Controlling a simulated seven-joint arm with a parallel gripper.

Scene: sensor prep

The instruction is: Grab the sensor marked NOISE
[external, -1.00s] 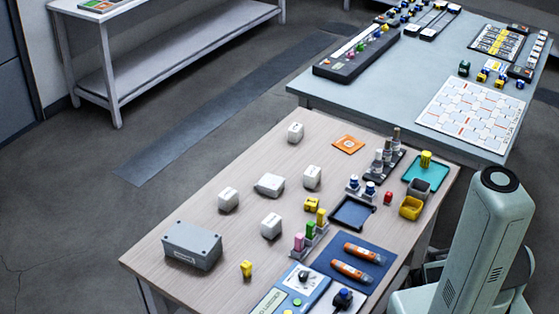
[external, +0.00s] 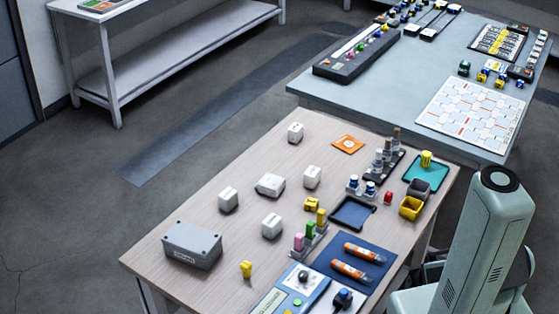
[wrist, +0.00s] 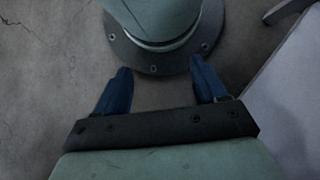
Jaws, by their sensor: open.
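Several small white blocks stand apart from one another on the wooden table in the external view. They are a back block (external: 296,133), a right block (external: 312,178), a wider middle block (external: 270,186), a left block (external: 228,200) and a front block (external: 271,227). They look like the sensors, but their markings are too small to read, so I cannot tell which says NOISE. My gripper (wrist: 160,65) is open and empty in the wrist view, over the floor near my own base. It is outside the external view, away from the blocks.
The wooden table (external: 215,275) also bears a grey box (external: 192,246), a blue mat with orange tubes (external: 328,258), a dark blue tray (external: 352,212), vial racks and small yellow pieces. A grey-blue table (external: 400,85) stands behind. Bare wood surrounds the white blocks.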

